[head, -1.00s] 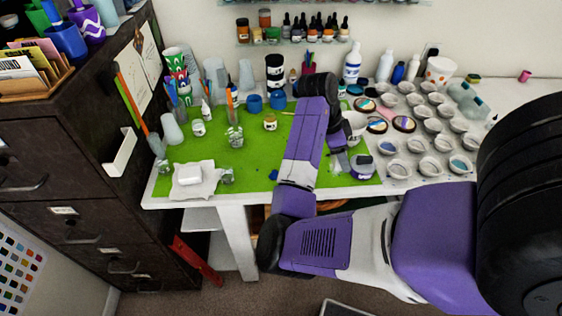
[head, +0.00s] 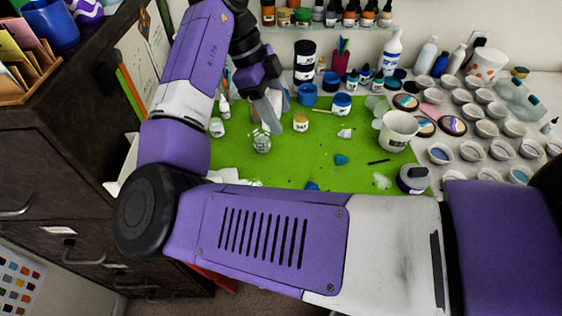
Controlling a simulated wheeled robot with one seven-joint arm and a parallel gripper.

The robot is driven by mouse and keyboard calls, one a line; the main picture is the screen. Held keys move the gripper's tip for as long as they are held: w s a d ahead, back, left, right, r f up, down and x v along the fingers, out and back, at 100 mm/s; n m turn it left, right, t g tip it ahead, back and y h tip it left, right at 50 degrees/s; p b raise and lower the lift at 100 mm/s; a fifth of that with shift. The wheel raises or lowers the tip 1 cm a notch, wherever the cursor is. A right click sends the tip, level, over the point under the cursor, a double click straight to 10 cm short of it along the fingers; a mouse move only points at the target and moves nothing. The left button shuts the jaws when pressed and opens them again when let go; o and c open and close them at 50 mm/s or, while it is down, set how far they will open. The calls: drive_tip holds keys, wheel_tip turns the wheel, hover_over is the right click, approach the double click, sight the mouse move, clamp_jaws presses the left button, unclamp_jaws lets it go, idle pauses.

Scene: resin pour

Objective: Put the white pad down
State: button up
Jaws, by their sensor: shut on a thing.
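My gripper (head: 270,114) is above the back left part of the green mat (head: 320,175), pointing down. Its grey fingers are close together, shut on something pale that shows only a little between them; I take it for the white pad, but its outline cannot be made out. The gripper appears just behind a small clear cup (head: 262,141) and left of a small labelled jar (head: 300,121). A white crumpled cloth (head: 230,176) shows only in part behind the arm.
Several small cups (head: 487,129) fill the table further right. Blue tubs (head: 307,94) and bottles line the back. The mat's middle is mostly clear. A dark cabinet (head: 60,170) is at left.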

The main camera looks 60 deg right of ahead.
sight(286, 177)
drive_tip(key=shift+s+d+m, duration=0.2)
drive_tip(key=shift+s+m, duration=0.05)
drive_tip(key=shift+m, duration=0.15)
wheel_tip(286, 177, down, 20)
drive_tip(key=shift+s+r+p, duration=0.1)
drive_tip(key=shift+s+p, duration=0.05)
drive_tip(key=shift+p, duration=0.7)
drive_tip(key=o, duration=1.3)
drive_tip(key=b+v, duration=0.2)
drive_tip(key=v, duration=1)
drive_tip(key=shift+d, duration=0.2)
